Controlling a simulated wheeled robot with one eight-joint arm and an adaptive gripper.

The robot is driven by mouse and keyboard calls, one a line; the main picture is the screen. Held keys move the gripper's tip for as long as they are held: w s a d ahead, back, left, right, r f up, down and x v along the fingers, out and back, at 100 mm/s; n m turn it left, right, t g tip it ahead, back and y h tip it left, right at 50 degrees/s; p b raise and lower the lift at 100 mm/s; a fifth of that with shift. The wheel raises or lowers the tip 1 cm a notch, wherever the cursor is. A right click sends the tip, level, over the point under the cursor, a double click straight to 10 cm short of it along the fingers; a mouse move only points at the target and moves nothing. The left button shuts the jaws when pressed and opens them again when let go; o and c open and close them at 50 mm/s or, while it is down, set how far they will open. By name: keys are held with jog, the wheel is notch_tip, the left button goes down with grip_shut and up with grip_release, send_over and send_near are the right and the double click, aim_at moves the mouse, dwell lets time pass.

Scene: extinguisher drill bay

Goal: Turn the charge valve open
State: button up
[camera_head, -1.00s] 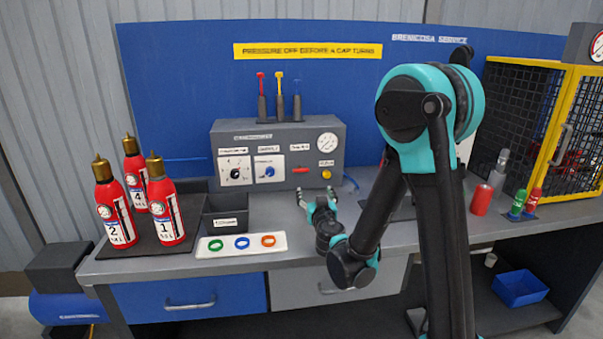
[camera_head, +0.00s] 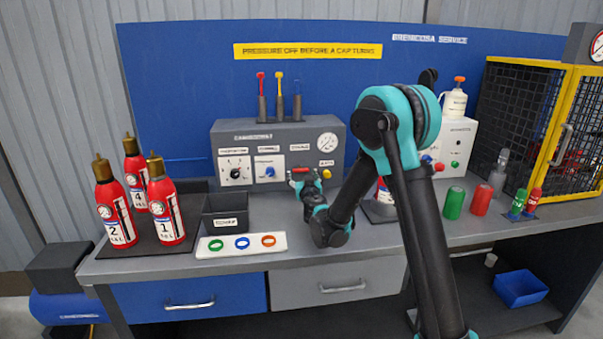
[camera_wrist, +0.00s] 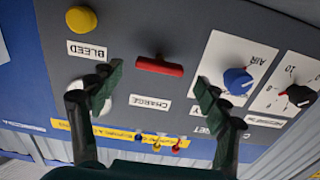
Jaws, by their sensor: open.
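The charge valve is a red bar handle (camera_wrist: 159,67) on the grey panel, lying crosswise above its CHARGE label in the wrist view, which shows the panel upside down. In the head view the red handle (camera_head: 300,170) shows just above my gripper (camera_head: 306,181), partly near its fingers. In the wrist view my gripper (camera_wrist: 158,90) is open and empty, its dark green fingertips spread to either side of the handle. The handle appears between and slightly beyond the tips, with no visible contact. The exact distance to the panel is unclear.
A yellow BLEED knob (camera_wrist: 81,19) and a blue AIR knob (camera_wrist: 238,81) flank the handle. A pressure gauge (camera_head: 327,142) sits upper right on the panel. Red extinguishers (camera_head: 166,210) stand left; a white tray (camera_head: 217,249) with coloured rings lies in front.

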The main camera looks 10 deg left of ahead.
aim_at(301, 170)
jog(key=shift+x, duration=1.45)
jog(key=c, duration=1.2)
jog(key=shift+o, duration=0.2)
